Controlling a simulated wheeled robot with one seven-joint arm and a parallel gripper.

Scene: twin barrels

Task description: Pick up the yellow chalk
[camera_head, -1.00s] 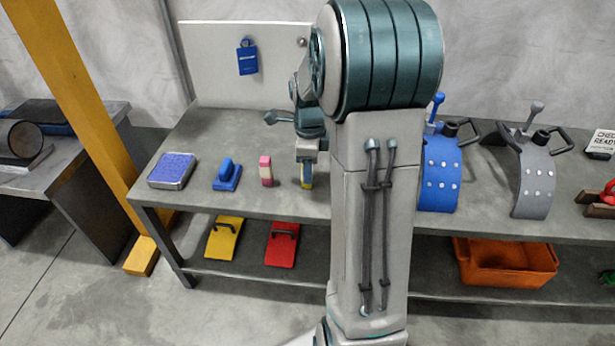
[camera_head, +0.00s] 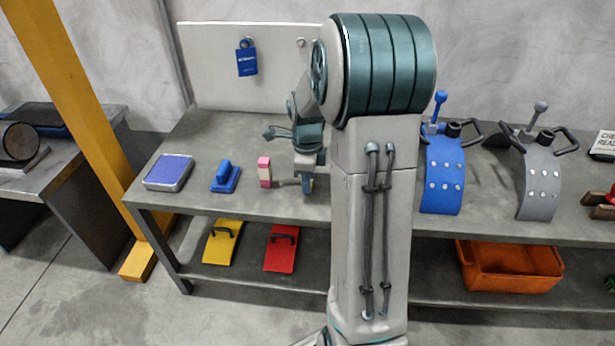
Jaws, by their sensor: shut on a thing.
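My gripper (camera_head: 308,184) points down over the front part of the grey bench, just left of my upright arm link. It is shut on the yellow chalk, which the fingers mostly hide. Only small bits of yellow and blue show between and below the fingers. I cannot tell whether the chalk's foot still touches the bench top. A pink and cream chalk-like block (camera_head: 264,172) stands upright to the left, apart from my gripper.
The bench (camera_head: 240,207) also bears a blue-topped pad (camera_head: 168,172), a blue-handled block (camera_head: 225,178), and blue (camera_head: 442,180) and grey (camera_head: 538,180) curved stands at right. A white board (camera_head: 210,70) rises behind. An orange crate (camera_head: 510,285) sits on the lower shelf.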

